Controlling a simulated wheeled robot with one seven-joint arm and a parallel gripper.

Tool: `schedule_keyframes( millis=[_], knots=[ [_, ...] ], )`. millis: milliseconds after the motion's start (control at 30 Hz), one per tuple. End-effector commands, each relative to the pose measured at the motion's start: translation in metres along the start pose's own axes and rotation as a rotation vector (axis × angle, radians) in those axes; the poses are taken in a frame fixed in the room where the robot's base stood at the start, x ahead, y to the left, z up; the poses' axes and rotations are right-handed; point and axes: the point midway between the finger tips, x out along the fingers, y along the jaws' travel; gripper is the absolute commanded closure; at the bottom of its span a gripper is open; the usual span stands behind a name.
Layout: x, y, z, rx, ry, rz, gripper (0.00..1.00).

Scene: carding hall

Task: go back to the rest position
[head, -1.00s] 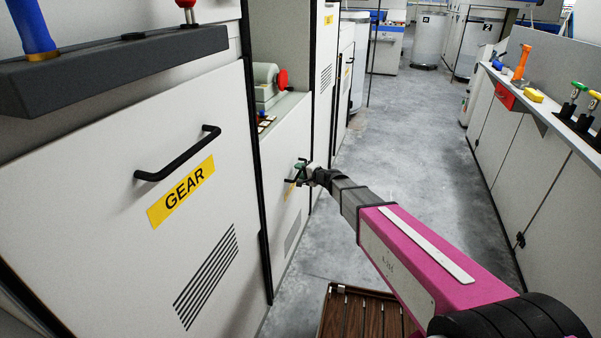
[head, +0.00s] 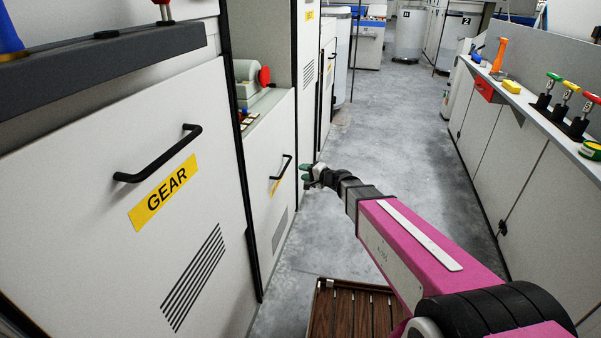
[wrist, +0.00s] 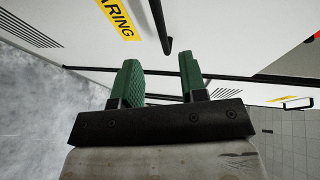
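My gripper (head: 306,173) is at the end of my outstretched arm, over the aisle floor, just right of the second cabinet door's black handle (head: 281,168). In the wrist view my gripper (wrist: 160,64) has its two green fingers apart, with nothing between them. The black handle (wrist: 161,28) is ahead of the fingertips there, apart from them, beside a yellow label (wrist: 119,16) ending in "ARING".
The near cabinet door (head: 100,220) carries a "GEAR" label (head: 163,192) and a black handle (head: 158,153). A long counter (head: 545,125) with tools runs along the right. A brown slatted crate (head: 350,312) is low in front. The aisle floor (head: 385,145) is clear.

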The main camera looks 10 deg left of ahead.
Motion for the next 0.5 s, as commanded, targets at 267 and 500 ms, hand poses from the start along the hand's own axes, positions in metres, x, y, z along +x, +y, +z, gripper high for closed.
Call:
schedule_keyframes(
  millis=[267, 500],
  knots=[
    [-0.002, 0.001, 0.001, -0.006, -0.005, 0.008, 0.61],
    [-0.043, 0.02, 0.009, -0.101, -0.077, 0.141, 0.61]
  ],
)
